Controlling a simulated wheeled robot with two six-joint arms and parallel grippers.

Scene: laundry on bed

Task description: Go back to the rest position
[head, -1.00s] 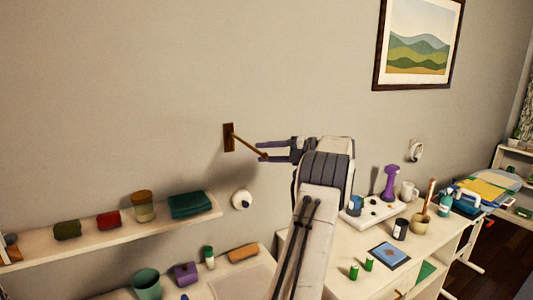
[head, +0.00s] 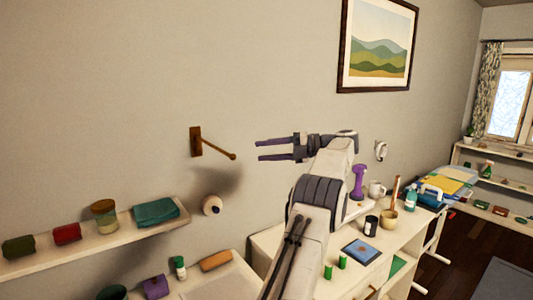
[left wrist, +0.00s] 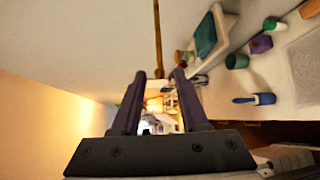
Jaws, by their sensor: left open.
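My left gripper (head: 272,150) is open and empty in the head view, with its two dark purple fingers pointing left. It is near the wall, to the right of a wooden wall peg (head: 216,146) and apart from it. Both fingers also show in the left wrist view (left wrist: 157,92), with nothing between them close by. My right gripper is not in view.
A wall shelf (head: 90,240) with several items is at lower left. A white desk (head: 320,270) below my arm bears a purple dumbbell-like object (head: 358,182), a blue framed picture (head: 361,251) and cups. A framed landscape (head: 377,45) hangs above. Open floor (head: 450,262) lies at right.

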